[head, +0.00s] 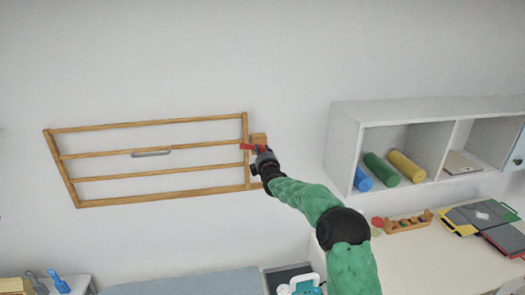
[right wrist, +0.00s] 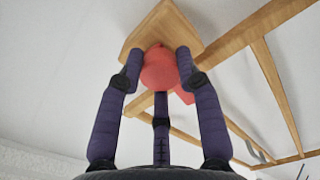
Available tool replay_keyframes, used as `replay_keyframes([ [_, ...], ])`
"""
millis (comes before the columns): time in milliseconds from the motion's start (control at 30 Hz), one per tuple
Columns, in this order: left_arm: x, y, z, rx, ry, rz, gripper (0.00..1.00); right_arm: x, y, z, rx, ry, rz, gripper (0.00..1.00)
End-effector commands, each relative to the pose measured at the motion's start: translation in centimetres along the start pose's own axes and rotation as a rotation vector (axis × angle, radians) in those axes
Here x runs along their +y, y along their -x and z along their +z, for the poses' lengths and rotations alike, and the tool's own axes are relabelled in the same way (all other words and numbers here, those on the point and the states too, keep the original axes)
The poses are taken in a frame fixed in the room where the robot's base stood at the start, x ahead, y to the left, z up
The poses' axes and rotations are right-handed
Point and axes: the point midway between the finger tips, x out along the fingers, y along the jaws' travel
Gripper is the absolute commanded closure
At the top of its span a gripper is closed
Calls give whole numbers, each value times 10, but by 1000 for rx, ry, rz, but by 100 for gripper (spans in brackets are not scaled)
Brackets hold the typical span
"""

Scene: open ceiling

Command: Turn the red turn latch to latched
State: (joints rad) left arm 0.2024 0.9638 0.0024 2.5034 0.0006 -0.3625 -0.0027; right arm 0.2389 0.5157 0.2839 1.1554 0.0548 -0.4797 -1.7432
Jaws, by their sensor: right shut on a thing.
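The red turn latch (head: 246,147) is on a light wooden block (head: 259,138) on the wall, at the right edge of a wooden barred frame (head: 150,123). In the head view, a red end of the latch points left, across the frame's right post. My right gripper (head: 262,157) is at the latch. In the right wrist view, the fingers of my right gripper (right wrist: 160,75) are closed around the rounded red part of the latch (right wrist: 160,68). Another red piece shows behind the right finger, and the fingers hide part of the latch. My left gripper is not in view.
A white wall shelf (head: 430,107) with blue, green and yellow rolls is to the right of my arm. Below it, a pale table (head: 405,262) holds a wooden rack (head: 408,222) and folders. A grey handle (head: 151,153) is on the frame. The wall around the frame is clear.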

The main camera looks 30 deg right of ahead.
Motion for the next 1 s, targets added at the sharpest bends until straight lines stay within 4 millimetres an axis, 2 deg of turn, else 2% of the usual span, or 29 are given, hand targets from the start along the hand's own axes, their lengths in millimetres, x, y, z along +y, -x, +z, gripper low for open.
replay_keyframes([
  [33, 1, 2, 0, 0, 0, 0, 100, 10, 0, -4, 4, 35, 15, 100],
  [400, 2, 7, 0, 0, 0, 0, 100, 7, 0, -4, 4, 203, 13, 100],
  [967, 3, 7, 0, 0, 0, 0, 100, 5, 0, -4, 5, 236, 10, 100],
  [1000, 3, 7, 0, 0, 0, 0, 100, 5, 0, -4, 5, 236, 10, 62],
])
